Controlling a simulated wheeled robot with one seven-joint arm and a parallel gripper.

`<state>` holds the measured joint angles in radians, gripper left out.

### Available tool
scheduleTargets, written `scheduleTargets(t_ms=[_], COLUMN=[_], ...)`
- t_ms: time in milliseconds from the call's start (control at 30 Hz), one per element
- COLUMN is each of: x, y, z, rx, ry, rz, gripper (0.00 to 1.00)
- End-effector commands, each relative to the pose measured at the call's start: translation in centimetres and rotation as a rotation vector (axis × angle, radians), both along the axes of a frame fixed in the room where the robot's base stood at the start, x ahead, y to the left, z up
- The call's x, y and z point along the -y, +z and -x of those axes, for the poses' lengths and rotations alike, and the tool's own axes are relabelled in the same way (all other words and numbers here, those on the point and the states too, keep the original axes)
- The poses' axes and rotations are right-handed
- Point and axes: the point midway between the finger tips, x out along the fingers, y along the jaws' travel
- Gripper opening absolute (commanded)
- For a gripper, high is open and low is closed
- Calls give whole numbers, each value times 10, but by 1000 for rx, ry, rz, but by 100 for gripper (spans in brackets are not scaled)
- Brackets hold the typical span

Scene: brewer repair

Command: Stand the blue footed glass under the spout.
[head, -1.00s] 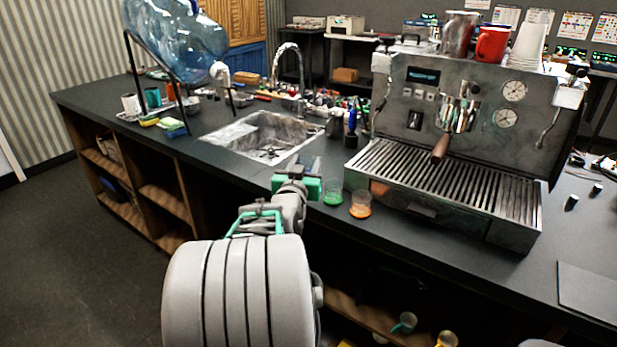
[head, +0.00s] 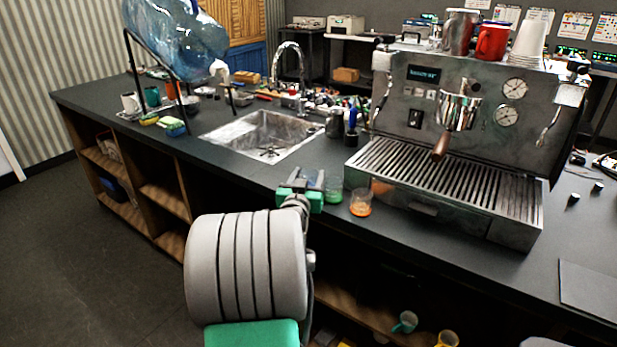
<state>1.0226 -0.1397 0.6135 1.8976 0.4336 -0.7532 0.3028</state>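The espresso machine (head: 400,115) stands on the counter at right. Its group head (head: 457,110) holds a portafilter with a wooden handle (head: 440,147) above the slatted drip tray (head: 490,185); the spout itself is not clear. My gripper (head: 308,178) is over the front of the counter, just left of a green-bottomed glass (head: 334,190). I cannot make out whether its fingers are apart or hold anything. An orange-bottomed glass (head: 361,204) stands right of the green one, in front of the machine. I cannot pick out the blue footed glass; my gripper may hide it.
A sink (head: 265,135) lies behind my gripper, with a steel pitcher (head: 334,124) and a dark blue-topped tool (head: 351,130) at its right. Red and steel cups stand on the machine. Mugs sit on a shelf below.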

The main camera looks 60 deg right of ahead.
Motion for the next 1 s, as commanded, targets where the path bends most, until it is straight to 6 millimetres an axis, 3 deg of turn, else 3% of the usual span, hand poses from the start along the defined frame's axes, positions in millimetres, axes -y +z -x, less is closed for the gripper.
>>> scheduleTargets(t_ms=[233,700,900,1000], x=[-1,-105,-117,-126], y=[6,2,2,-7], z=[0,23,28,12], rx=[0,0,0,-8], ry=[0,4,1,30], rz=[0,1,-2,-59], gripper=[52,52,52,52])
